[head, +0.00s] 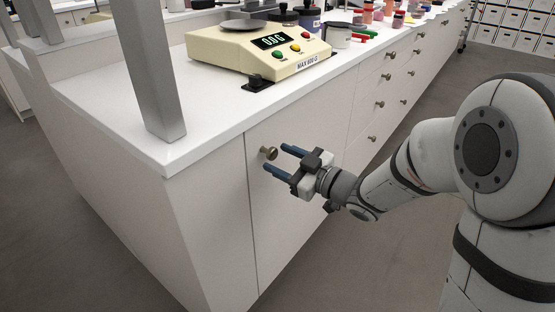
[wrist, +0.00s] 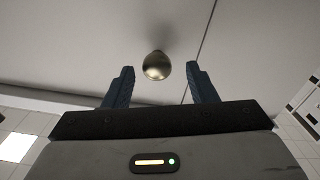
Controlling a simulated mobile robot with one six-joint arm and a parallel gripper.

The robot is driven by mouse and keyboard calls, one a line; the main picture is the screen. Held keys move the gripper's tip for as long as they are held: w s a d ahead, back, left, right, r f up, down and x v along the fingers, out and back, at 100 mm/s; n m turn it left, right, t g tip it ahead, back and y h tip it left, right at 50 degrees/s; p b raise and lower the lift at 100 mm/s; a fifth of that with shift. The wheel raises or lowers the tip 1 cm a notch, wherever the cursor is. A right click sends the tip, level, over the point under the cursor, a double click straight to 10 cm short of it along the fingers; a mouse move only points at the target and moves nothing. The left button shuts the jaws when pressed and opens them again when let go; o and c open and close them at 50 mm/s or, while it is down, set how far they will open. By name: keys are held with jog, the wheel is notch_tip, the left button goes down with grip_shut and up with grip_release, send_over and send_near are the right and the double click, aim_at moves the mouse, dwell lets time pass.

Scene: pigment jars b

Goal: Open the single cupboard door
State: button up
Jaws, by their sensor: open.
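The single cupboard door (head: 299,190) is a white panel at the near end of the bench front, and it looks closed. Its round brass knob (head: 269,153) sits near the door's upper left edge. My gripper (head: 276,158) is open, its two blue fingers pointing at the door just right of the knob in the head view. In the wrist view the knob (wrist: 157,65) shows beyond the fingertips, between the two fingers (wrist: 160,72) and a little nearer the left one. The fingers appear apart from the knob. The door's edge seam shows as a dark line in the wrist view.
A cream scale (head: 262,50) stands on the white worktop (head: 110,95) above the door. A grey post (head: 148,70) rises at the worktop's near corner. Drawers with brass knobs (head: 380,104) lie to the right. The floor (head: 70,230) in front is clear.

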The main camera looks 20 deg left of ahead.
aim_at(274, 157)
jog(key=shift+x, duration=1.7)
jog(key=shift+c, duration=0.2)
jog(key=shift+s+f, duration=0.1)
grip_shut()
